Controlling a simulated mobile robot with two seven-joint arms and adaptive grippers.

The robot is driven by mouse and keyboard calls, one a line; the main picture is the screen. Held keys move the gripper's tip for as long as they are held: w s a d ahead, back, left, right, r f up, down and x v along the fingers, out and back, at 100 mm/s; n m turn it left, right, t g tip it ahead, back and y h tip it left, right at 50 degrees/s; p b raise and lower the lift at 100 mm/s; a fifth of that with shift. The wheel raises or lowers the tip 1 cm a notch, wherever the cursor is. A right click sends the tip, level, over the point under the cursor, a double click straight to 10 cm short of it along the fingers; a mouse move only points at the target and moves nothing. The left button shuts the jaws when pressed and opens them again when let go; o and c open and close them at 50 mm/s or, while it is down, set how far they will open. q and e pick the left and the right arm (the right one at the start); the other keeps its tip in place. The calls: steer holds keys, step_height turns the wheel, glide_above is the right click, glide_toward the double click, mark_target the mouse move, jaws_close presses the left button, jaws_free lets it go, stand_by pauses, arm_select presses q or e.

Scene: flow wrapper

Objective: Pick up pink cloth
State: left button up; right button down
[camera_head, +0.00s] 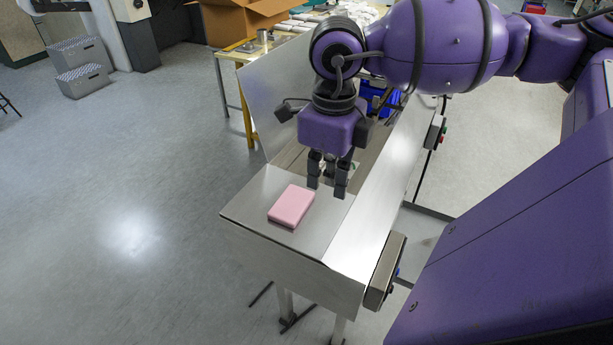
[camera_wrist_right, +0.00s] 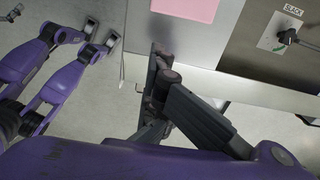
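The pink cloth (camera_head: 291,206) is a flat, folded rectangular block. It lies on the bare metal surface (camera_head: 250,205) at the near end of the machine. Part of it also shows at the top edge of the right wrist view (camera_wrist_right: 187,8). My right gripper (camera_head: 328,190) hangs above the metal surface, just right of and a little beyond the cloth, fingers pointing down. Its fingers are apart with a gap between them, and nothing is held. In the right wrist view the fingers (camera_wrist_right: 160,82) appear below the cloth, not touching it. My left gripper does not show.
An upright metal panel (camera_head: 275,95) runs along the machine's left side, and a sloping metal side (camera_head: 385,195) lies on the right. A control box (camera_head: 385,270) sits at the near right. A table with a cardboard box (camera_head: 235,18) stands behind.

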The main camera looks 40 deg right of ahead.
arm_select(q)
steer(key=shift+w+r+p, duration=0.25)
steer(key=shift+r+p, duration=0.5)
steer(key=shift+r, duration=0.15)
arm_select(e)
steer(key=s, duration=0.1)
steer(key=s+r, duration=0.2)
steer(key=shift+s+d, duration=0.2)
steer(key=shift+s, duration=0.2)
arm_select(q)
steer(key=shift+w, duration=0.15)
arm_select(e)
steer(key=shift+f, duration=0.1)
steer(key=c, duration=2.3)
jaws_free()
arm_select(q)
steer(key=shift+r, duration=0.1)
arm_select(e)
steer(key=o, duration=1.8)
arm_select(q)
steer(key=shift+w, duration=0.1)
